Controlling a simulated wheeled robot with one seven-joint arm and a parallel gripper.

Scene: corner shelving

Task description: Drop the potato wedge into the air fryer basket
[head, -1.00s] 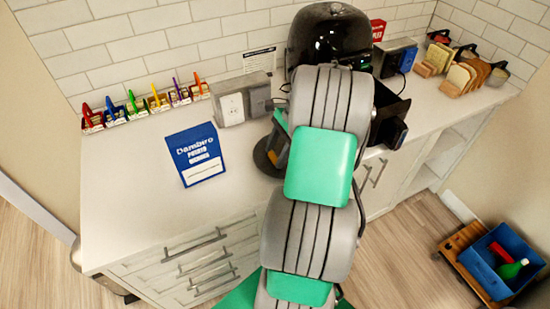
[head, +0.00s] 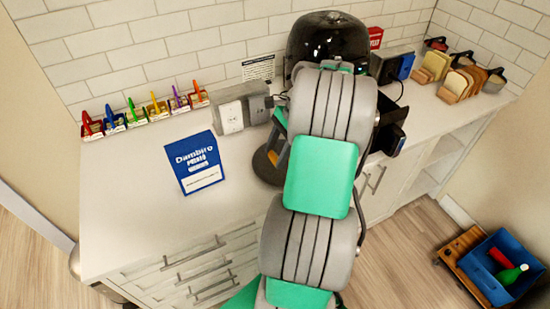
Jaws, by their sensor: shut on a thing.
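The air fryer (head: 332,36) is a glossy black dome at the back of the counter, partly behind my arm. A black open-topped part that looks like its basket (head: 393,110) sticks out to the right of my arm, with its handle side facing forward. My arm's large grey and green links cover the middle of the head view and part of that basket. A blue and white Dambiro potato packet (head: 195,163) lies on the counter to the left.
A dark round object (head: 266,167) shows beside my arm. Several small containers with coloured clips (head: 146,108) line the wall. A grey outlet box (head: 231,115) stands behind. Bread in wooden holders (head: 461,80) is at right; a blue bin (head: 506,277) is below. The left counter (head: 130,200) is mostly clear.

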